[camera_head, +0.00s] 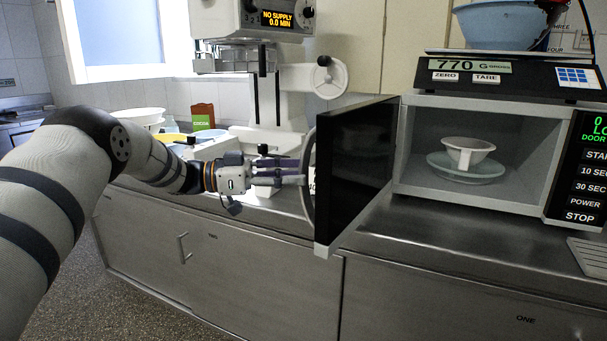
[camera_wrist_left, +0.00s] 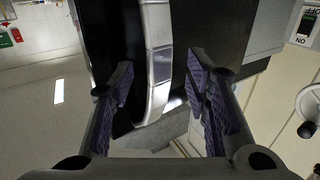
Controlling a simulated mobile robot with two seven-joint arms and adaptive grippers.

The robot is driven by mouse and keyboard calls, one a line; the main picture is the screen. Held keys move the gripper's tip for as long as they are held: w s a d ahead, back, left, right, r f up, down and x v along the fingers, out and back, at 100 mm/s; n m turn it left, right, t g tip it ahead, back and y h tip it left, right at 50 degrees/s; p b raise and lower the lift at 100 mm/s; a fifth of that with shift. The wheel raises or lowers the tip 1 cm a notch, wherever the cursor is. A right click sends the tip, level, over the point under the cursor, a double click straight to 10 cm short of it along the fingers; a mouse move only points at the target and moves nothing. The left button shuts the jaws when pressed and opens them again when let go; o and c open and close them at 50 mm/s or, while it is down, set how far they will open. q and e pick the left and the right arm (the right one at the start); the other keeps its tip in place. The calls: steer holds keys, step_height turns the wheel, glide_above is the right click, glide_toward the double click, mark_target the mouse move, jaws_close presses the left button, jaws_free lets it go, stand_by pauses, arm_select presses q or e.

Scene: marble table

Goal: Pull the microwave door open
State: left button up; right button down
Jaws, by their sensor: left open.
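The microwave (camera_head: 480,105) stands at the right with its dark door (camera_head: 355,160) swung wide open toward me. The curved silver door handle (camera_head: 307,195) is on the door's left face; in the left wrist view the handle (camera_wrist_left: 160,55) runs between the two fingers. My left gripper (camera_head: 298,171) reaches in from the left at the handle. Its purple-padded fingers (camera_wrist_left: 160,82) are open, one on each side of the handle, with gaps visible. A white cup (camera_head: 467,152) sits on the glass plate (camera_head: 440,163) inside. My right gripper is not in view.
A scale (camera_head: 510,75) with a blue bowl (camera_head: 500,25) stands on the microwave. A white machine with a wheel (camera_head: 328,77) stands behind my left gripper. White bowls (camera_head: 138,117) are at the left back. Metal counter (camera_head: 450,255) lies in front of the microwave.

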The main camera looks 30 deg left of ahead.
arm_select(q)
steer(key=v, duration=0.9)
steer(key=shift+s, duration=0.15)
steer(key=shift+a, duration=0.1)
